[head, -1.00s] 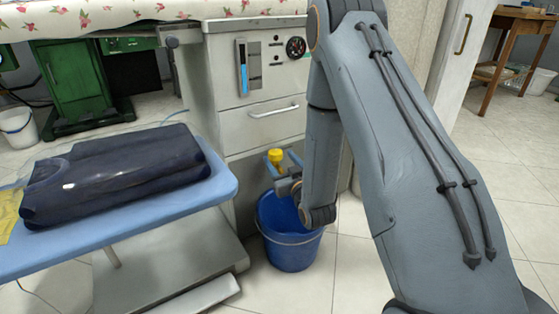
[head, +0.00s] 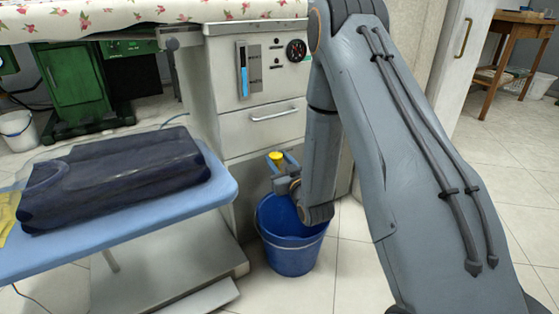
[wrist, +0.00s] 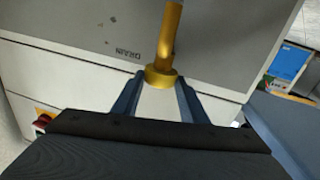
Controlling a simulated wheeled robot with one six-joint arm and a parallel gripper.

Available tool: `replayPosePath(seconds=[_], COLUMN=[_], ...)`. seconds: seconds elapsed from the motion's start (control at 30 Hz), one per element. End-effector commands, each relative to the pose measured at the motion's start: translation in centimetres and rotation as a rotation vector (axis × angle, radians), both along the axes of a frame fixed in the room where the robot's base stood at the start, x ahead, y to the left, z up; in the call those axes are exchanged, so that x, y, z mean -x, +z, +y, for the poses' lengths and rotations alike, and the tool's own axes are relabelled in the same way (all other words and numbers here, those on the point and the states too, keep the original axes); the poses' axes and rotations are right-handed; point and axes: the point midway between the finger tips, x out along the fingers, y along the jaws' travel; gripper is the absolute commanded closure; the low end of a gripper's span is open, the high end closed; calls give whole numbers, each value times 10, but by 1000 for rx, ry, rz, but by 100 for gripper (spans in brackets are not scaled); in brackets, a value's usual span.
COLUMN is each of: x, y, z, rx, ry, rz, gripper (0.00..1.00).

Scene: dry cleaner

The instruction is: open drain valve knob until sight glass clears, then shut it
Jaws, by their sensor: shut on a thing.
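The sight glass (head: 243,78) is a narrow window at the left of the grey machine's front panel; blue liquid fills about its lower half. The yellow drain valve knob (head: 276,157) sits low at the machine's front, above the blue bucket (head: 292,250). My gripper (head: 284,167) is at the knob, its two blue fingers on either side of it. In the wrist view my gripper (wrist: 158,98) is shut on the knob (wrist: 161,77), with a brass pipe (wrist: 170,35) beyond it and an upside-down DRAIN label (wrist: 128,52) beside it. The finger contact is partly hidden.
A round gauge (head: 296,50) and a drawer handle (head: 275,115) are on the machine's front. A blue ironing board (head: 150,222) with a folded dark garment (head: 115,180) stands close at the left. Tiled floor (head: 350,275) shows clear right of the bucket.

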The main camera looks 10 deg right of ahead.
Motion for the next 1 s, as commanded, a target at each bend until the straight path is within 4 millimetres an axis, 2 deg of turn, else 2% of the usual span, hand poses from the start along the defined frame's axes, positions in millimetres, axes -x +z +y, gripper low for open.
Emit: replayPosePath(seconds=[0.27, 0.7, 1.0], x=[0, -5, -9], y=[1, 0, -1], z=[-8, -17, -21], rx=[0, 2, 3], ry=[118, 483, 671], rz=[2, 1, 1], gripper=[83, 83, 83])
